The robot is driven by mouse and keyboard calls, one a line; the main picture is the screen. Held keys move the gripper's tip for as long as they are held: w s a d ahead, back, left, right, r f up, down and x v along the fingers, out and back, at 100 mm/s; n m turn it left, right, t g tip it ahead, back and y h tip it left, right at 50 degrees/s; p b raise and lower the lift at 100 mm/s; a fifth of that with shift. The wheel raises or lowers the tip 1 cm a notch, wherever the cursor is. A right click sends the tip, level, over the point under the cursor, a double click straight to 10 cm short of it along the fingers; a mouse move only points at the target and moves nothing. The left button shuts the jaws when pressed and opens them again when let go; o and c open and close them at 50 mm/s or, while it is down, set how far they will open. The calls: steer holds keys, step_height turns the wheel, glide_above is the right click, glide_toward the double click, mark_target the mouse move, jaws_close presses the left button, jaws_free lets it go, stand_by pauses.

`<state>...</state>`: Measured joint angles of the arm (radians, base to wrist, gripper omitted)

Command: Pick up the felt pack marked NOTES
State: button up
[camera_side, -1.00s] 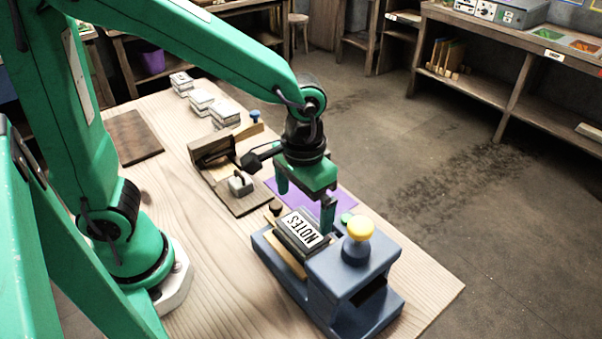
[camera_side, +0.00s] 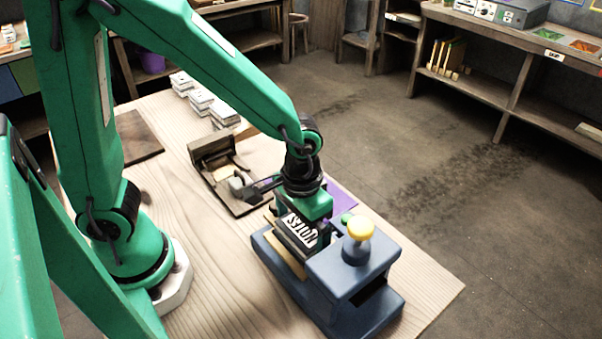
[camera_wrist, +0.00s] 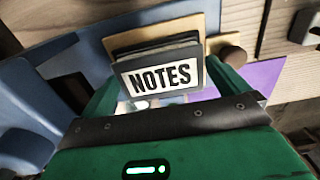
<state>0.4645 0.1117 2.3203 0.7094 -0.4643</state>
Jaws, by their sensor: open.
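The felt pack marked NOTES (camera_side: 300,232) is dark with a white label in black letters. In the wrist view the NOTES pack (camera_wrist: 160,76) sits between my two green fingers (camera_wrist: 160,92), one at each side. The fingers are open. Whether either finger touches the pack cannot be told.
A yellow knob (camera_side: 360,228) tops the blue machine, right of my gripper. A wooden fixture (camera_side: 222,172) with a grey block stands behind. A purple sheet (camera_side: 341,195) lies behind the gripper.

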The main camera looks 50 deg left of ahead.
mark_target(302, 229)
steer(key=shift+c, duration=0.4)
steer(key=c, duration=0.7)
steer(key=shift+r, duration=5)
